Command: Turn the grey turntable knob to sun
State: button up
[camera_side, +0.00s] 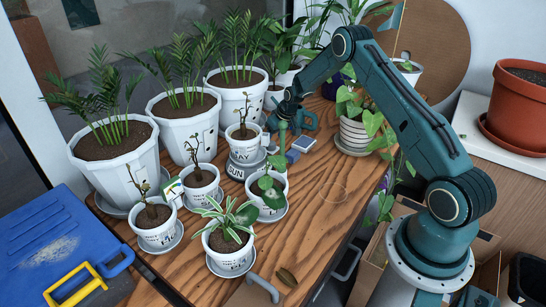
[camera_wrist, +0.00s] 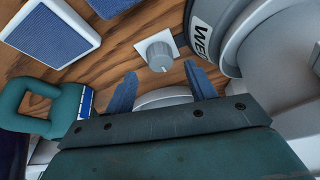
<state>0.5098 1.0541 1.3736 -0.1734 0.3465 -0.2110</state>
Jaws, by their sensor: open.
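The grey knob (camera_wrist: 160,56) sits on a small white plate on the wooden table in the wrist view. It lies just ahead of the two blue fingers of my gripper (camera_wrist: 161,84), which are apart with nothing between them at their tips. The rounded grey-white turntable (camera_wrist: 232,40), with a label starting "WE", is right of the knob. In the side view, the turntable (camera_side: 247,160) carries a potted seedling (camera_side: 243,131), and a "SUN" label (camera_side: 235,172) shows at its front. My gripper (camera_side: 284,112) is behind and right of it.
Two blue-topped blocks (camera_wrist: 55,30) lie left of the knob in the wrist view, with a teal handled object (camera_wrist: 45,105) nearer. Several white pots crowd the table's left in the side view. The wooden tabletop (camera_side: 325,190) is clear at right front.

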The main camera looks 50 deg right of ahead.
aim_at(271, 143)
jog(key=shift+x, duration=1.7)
jog(key=shift+c, duration=0.2)
jog(key=c, duration=0.9)
